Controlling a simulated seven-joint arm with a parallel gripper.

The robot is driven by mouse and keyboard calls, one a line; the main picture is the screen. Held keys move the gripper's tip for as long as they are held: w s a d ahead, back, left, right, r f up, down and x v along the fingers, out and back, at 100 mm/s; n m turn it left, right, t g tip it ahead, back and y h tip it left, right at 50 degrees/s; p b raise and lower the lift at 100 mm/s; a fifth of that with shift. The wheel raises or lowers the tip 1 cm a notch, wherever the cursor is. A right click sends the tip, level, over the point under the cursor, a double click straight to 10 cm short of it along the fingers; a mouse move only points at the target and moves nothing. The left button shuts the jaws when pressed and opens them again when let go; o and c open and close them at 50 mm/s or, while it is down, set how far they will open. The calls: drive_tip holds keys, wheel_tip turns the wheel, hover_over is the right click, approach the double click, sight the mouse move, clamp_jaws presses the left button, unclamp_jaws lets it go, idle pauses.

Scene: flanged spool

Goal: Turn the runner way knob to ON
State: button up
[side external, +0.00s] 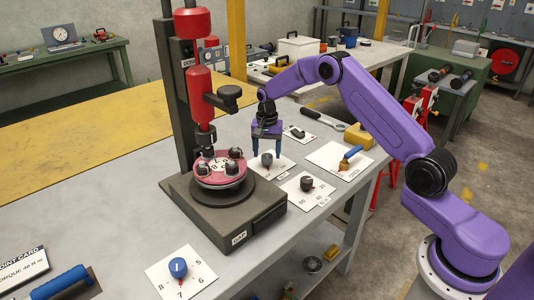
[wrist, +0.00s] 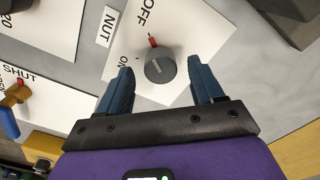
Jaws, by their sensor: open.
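A grey round knob (wrist: 160,68) with a red pointer sits on a white plate (wrist: 185,30) marked OFF and ON in the wrist view. Its red pointer is at the OFF side. The same knob (side external: 267,159) shows in the side view, low on its plate beside the spool stand. My gripper (wrist: 160,85) is open, with one blue finger to each side of the knob. In the side view my gripper (side external: 267,150) points down over the plate. No runner way label is readable.
A dark knob on a numbered plate (side external: 306,184) and a blue-handled valve (side external: 351,154) stand nearby. The spool stand (side external: 225,205) is close at left. A blue knob (side external: 178,267) sits in front.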

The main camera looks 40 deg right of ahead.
drive_tip(key=shift+f, duration=0.6)
drive_tip(key=c, duration=1.1)
drive_tip(key=shift+o, duration=0.2)
drive_tip(key=shift+n, duration=0.3)
drive_tip(key=n, duration=0.6)
drive_tip(key=shift+d, duration=0.1)
drive_tip(key=n, duration=0.3)
drive_tip(key=shift+n, duration=2.2)
